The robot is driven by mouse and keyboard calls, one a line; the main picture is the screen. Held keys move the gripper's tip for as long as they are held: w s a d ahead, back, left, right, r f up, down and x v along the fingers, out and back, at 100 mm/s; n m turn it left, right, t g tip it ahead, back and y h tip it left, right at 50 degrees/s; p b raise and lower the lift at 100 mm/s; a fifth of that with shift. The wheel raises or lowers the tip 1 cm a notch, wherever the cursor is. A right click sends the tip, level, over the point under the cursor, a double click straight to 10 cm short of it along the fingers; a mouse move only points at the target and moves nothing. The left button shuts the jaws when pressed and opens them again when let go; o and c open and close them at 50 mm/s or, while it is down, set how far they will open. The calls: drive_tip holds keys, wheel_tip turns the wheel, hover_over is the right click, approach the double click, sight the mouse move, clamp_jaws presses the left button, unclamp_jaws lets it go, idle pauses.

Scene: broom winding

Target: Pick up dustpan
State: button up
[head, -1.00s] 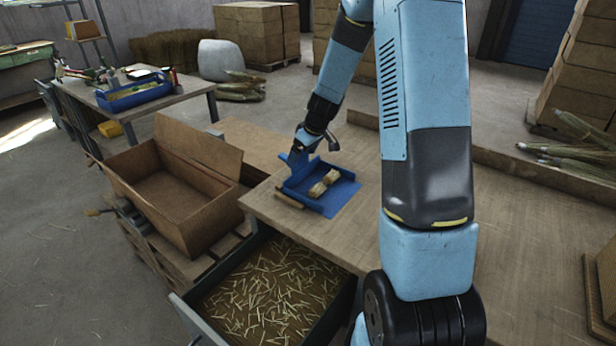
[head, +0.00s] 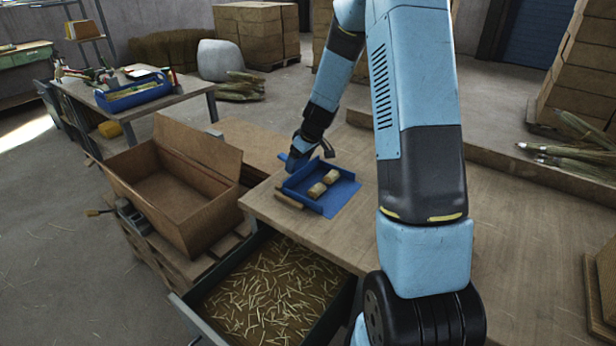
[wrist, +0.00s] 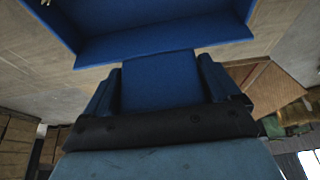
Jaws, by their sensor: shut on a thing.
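The blue dustpan (head: 343,196) is at the left end of the wooden worktable. Two short pale brown blocks (head: 323,184) lie in its pan. In the head view my gripper (head: 294,160) is at the dustpan's back left, partly hidden behind my own wrist. In the wrist view the dustpan's pan (wrist: 165,42) is at the top and its blue handle (wrist: 160,80) runs down between my two fingers (wrist: 160,88). My gripper is shut on this handle. I cannot tell whether the pan is clear of the table.
An open cardboard box (head: 175,200) stands left of the worktable (head: 290,225). Below the table's front edge is an open drawer (head: 260,290) with straw bits. Another short brown piece (head: 288,200) lies by the dustpan's left edge. The table right of the dustpan is mostly clear.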

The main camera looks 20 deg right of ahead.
drive_tip(key=c, duration=0.4)
drive_tip(key=shift+r, duration=0.15)
